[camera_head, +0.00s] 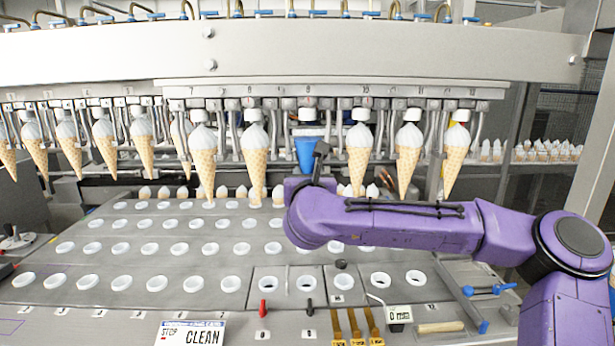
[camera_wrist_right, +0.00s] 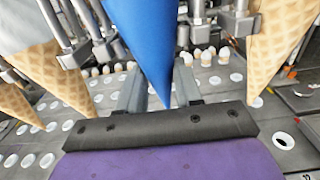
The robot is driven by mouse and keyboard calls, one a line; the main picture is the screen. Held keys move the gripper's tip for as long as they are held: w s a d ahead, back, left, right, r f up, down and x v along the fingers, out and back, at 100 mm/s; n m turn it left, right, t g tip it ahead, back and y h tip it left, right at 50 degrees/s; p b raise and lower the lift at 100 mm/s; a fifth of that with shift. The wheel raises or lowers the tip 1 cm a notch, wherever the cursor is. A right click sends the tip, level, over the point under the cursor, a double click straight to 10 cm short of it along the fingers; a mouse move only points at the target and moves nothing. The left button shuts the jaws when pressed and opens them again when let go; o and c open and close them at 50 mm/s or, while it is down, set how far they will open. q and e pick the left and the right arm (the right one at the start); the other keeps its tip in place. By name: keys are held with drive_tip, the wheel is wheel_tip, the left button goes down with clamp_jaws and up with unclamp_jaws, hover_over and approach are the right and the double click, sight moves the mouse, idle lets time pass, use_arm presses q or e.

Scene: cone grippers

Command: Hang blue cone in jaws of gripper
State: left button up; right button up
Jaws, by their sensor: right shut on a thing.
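The blue cone (camera_head: 306,153) is upright, point down, in the head view, just under the machine's jaws at station 9. It also fills the upper middle of the right wrist view (camera_wrist_right: 152,45). My right gripper (camera_wrist_right: 155,98) is shut on the cone, with one finger on each side of it. In the head view the right gripper (camera_head: 308,176) is largely hidden by my purple wrist. The machine's jaws (camera_head: 308,115) are directly above the cone's rim; I cannot tell whether they touch it. My left gripper is not in view.
Ice cream cones (camera_head: 255,160) hang in a row on both sides, with close neighbours (camera_head: 359,158) left and right of the blue cone. Below lies a grey plate with rows of white-rimmed holes (camera_head: 150,249). A CLEAN sign (camera_head: 204,337) and levers (camera_head: 263,308) stand along the front.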

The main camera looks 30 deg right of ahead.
drive_tip(key=shift+f+b, duration=0.55)
drive_tip(key=shift+b, duration=0.2)
idle(0.8)
drive_tip(key=o, duration=1.3)
drive_tip(key=b+v, duration=0.4)
drive_tip(key=v, duration=0.5)
idle(0.8)
